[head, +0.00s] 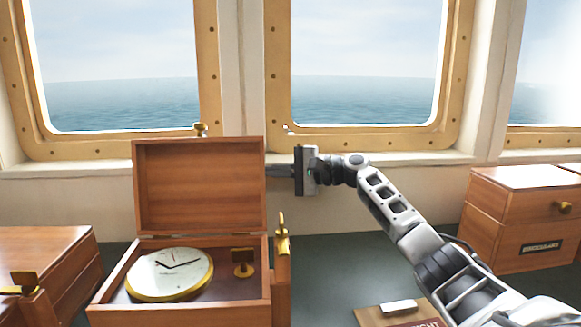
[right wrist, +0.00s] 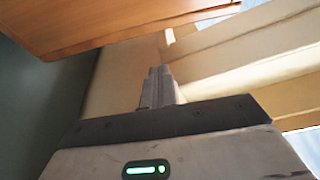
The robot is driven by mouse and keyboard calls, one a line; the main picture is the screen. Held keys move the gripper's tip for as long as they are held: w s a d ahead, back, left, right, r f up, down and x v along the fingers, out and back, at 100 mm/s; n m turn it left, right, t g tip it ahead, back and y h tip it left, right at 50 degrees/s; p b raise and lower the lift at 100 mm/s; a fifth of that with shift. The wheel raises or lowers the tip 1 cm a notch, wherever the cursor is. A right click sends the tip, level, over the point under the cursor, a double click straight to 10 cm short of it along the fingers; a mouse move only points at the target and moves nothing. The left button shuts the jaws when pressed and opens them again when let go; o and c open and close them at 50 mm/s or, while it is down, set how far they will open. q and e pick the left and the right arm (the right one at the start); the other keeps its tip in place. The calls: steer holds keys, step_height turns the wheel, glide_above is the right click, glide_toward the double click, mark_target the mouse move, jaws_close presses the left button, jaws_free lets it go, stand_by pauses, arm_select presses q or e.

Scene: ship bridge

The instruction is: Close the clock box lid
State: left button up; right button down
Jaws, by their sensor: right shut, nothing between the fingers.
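The clock box (head: 180,314) is a wooden box with a white, gold-rimmed clock (head: 170,274) inside. Its lid (head: 200,187) stands open, roughly upright at the back of the box. My right gripper (head: 279,171) is shut and empty. My left gripper is not in view.
A brass piece (head: 282,235) on a wooden post stands at the box's right side. A wooden cabinet (head: 520,220) is at the right, another wooden box (head: 45,262) at the left. A plaque (head: 400,315) lies in front. The window wall is close behind the lid.

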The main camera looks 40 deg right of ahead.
steer(key=s+a, duration=0.1)
steer(key=s+a+r, duration=0.1)
steer(key=s, duration=0.1)
steer(key=shift+s, duration=0.1)
steer(key=shift+a, duration=0.1)
stand_by(0.5)
